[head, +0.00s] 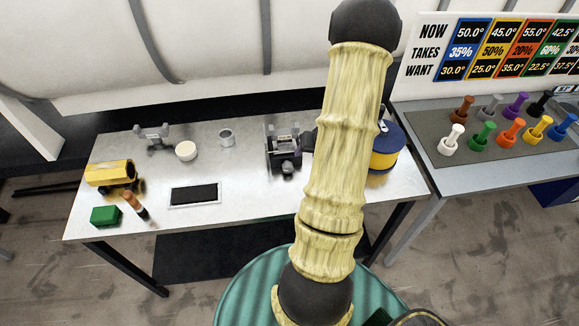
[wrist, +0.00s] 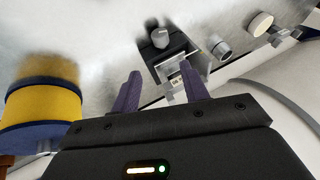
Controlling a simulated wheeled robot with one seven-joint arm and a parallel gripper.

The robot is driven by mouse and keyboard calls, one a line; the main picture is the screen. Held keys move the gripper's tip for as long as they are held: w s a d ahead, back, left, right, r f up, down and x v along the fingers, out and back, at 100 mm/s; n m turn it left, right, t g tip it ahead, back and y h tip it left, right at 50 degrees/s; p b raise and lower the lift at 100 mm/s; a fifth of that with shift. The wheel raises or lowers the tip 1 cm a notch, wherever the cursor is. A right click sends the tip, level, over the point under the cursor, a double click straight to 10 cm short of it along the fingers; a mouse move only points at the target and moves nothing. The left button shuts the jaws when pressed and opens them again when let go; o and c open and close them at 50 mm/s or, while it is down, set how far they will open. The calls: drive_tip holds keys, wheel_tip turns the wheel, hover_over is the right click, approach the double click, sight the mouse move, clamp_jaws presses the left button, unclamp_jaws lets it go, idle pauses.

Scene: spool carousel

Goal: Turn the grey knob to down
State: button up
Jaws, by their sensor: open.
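The grey knob (head: 288,168) is on the front of a small dark machine (head: 283,143) on the metal table. In the wrist view the knob (wrist: 159,38) shows at top centre as a dark grey round cap on the machine's black body (wrist: 180,50). Which way it points is too small to tell. My gripper (wrist: 159,72) has two purple fingers standing wide apart with nothing between them. The knob appears beyond the fingertips, apart from them. In the head view my arm hides most of my gripper, which is near the machine's right side.
A yellow and blue drum (head: 384,152) stands right of the machine, close to my gripper. A metal cup (head: 226,138), a cream disc (head: 186,151) and a black pad (head: 194,194) lie to the left. Coloured pegs stand on a grey mat (head: 425,127) on the right-hand table.

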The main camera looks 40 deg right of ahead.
sight(289, 166)
drive_tip(key=x, duration=1.7)
drive_tip(key=shift+f, duration=0.1)
drive_tip(key=c, duration=0.7)
drive_tip(key=shift+b, duration=0.3)
drive_tip(key=shift+w+a+f+h+b, duration=0.1)
drive_tip(key=shift+h+b, duration=0.2)
drive_tip(key=shift+b, duration=0.3)
